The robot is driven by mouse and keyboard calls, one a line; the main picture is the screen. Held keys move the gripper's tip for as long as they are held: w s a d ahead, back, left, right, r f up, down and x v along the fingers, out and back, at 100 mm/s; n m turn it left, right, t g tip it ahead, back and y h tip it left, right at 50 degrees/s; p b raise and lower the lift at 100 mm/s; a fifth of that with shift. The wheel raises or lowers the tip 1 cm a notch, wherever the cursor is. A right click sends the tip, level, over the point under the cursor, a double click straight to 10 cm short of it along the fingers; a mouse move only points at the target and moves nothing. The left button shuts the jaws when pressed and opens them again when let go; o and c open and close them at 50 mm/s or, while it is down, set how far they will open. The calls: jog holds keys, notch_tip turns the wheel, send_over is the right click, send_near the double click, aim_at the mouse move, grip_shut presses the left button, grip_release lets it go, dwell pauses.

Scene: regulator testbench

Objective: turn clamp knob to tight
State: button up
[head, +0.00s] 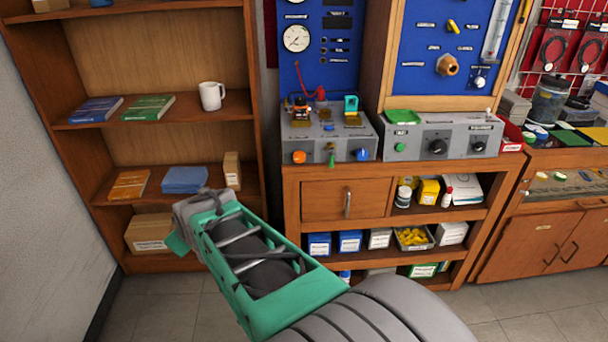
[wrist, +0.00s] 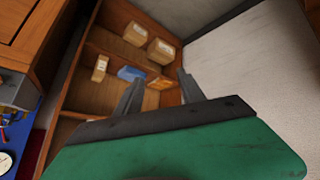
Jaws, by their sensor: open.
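The regulator test bench has a grey box (head: 328,137) on top of the wooden cabinet. Its front carries an orange knob (head: 299,157), a green lever-like knob (head: 332,155) and a blue knob (head: 361,154). I cannot tell from labels which one is the clamp knob. My gripper (wrist: 160,90) is open and empty in the wrist view, its two grey fingers apart and pointing toward the bookshelf. In the head view my arm reaches to the left in front of the shelf, well away from the grey box, and the fingers do not show clearly.
A second grey box (head: 441,136) with black dials stands to the right on the cabinet (head: 290,190). The bookshelf (head: 160,111) at left holds books, a white mug (head: 211,96) and cartons. A blue gauge panel (head: 340,48) rises behind. Floor shows between shelf and cabinet.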

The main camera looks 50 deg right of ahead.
jog(key=w+d+f+t+h+b, duration=0.1)
jog(key=w+d+f+b, duration=0.1)
jog(key=d, duration=0.4)
jog(key=w+d+f+t+h+b, duration=0.1)
jog(key=d+f+h+b, duration=0.1)
jog(key=d, duration=0.4)
jog(key=t+h+b, duration=0.2)
jog(key=h+b, duration=0.4)
jog(key=h, duration=0.2)
send_near(299, 159)
jog(key=w, duration=0.1)
jog(key=shift+h, duration=0.3)
jog(key=x, duration=0.7)
jog(key=shift+s+d+f+p, duration=0.2)
jog(key=shift+s+p, duration=0.1)
jog(key=shift+p, duration=0.1)
jog(key=shift+w+d+r, duration=0.1)
jog(key=shift+w+d, duration=0.3)
jog(key=shift+c, duration=0.6)
grip_shut()
